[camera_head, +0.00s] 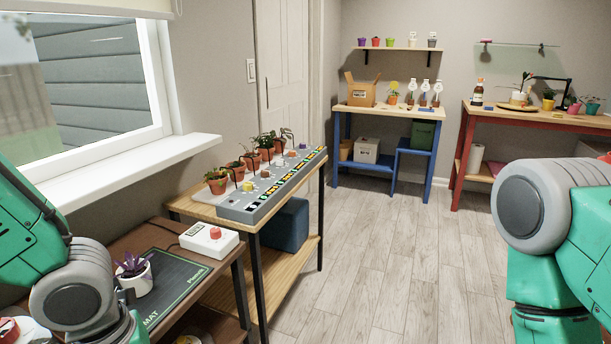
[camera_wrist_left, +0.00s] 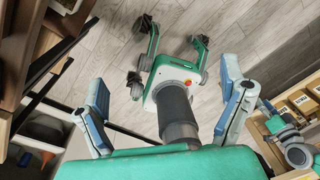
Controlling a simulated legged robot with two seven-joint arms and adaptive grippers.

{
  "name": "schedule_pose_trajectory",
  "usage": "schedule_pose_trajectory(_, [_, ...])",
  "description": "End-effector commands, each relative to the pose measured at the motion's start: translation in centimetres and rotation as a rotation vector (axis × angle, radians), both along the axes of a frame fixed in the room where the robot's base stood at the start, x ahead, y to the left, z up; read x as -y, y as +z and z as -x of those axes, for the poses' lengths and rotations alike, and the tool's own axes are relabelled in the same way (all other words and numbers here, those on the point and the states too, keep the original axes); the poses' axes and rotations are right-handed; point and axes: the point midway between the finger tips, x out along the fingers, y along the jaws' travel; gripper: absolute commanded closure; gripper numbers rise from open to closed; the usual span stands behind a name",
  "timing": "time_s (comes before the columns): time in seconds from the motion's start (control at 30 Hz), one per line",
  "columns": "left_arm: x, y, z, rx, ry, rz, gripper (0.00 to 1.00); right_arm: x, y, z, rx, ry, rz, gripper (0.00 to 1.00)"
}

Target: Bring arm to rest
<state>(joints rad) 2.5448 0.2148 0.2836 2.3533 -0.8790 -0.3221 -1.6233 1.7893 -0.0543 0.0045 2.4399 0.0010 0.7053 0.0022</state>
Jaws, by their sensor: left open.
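My left arm (camera_head: 75,290) is bent at the lower left of the head view, in front of the brown table. Its gripper is hidden in that view. In the left wrist view my left gripper (camera_wrist_left: 168,62) is open, with its fingers spread apart and pale floor behind it. I see no object held in it. My right arm (camera_head: 540,205) is bent at the right edge of the head view, over the floor. My right gripper is out of the frame.
On the brown table are a dark mat (camera_head: 165,290), a purple plant in a white pot (camera_head: 138,280) and a white box with a red button (camera_head: 209,240). Beyond it, a wooden bench holds a grey panel (camera_head: 250,208) and several potted plants. The middle floor (camera_head: 385,270) is clear.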

Motion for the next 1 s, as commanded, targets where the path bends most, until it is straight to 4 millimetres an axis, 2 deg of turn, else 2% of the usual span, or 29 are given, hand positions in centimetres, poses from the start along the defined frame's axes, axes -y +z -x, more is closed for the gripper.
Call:
schedule_pose_trajectory(0.27, [2.1,-5.8,3.6,-0.160,0.551,0.080,0.10,0.0,0.0,0.0,-0.001,0.001,0.000,0.73])
schedule_pose_trajectory(0.37, [2.4,-8.7,5.2,-0.227,0.857,0.092,0.10,0.0,0.0,0.1,-0.001,0.001,0.000,0.73])
schedule_pose_trajectory(0.4, [2.3,-10.1,6.0,-0.252,1.010,0.091,0.10,0.0,0.0,0.1,-0.001,0.000,0.000,0.73])
schedule_pose_trajectory(0.47, [1.8,-12.4,7.3,-0.284,1.268,0.081,0.10,0.0,0.0,0.1,-0.001,0.000,0.000,0.73])
schedule_pose_trajectory(0.6, [-0.9,-17.3,10.3,-0.275,1.872,0.040,0.10,0.0,0.0,0.1,-0.001,0.000,0.000,0.73])
schedule_pose_trajectory(0.7, [-3.3,-19.6,12.0,-0.213,2.193,0.024,0.10,0.0,0.0,0.1,-0.001,0.000,0.000,0.73])
schedule_pose_trajectory(0.83, [-5.4,-21.1,13.4,-0.127,2.442,0.028,0.10,0.0,0.0,0.1,-0.001,0.001,0.000,0.73])
schedule_pose_trajectory(1.0, [-6.0,-21.4,13.8,-0.085,2.526,0.037,0.10,0.0,0.0,0.1,-0.001,0.001,0.000,0.73])
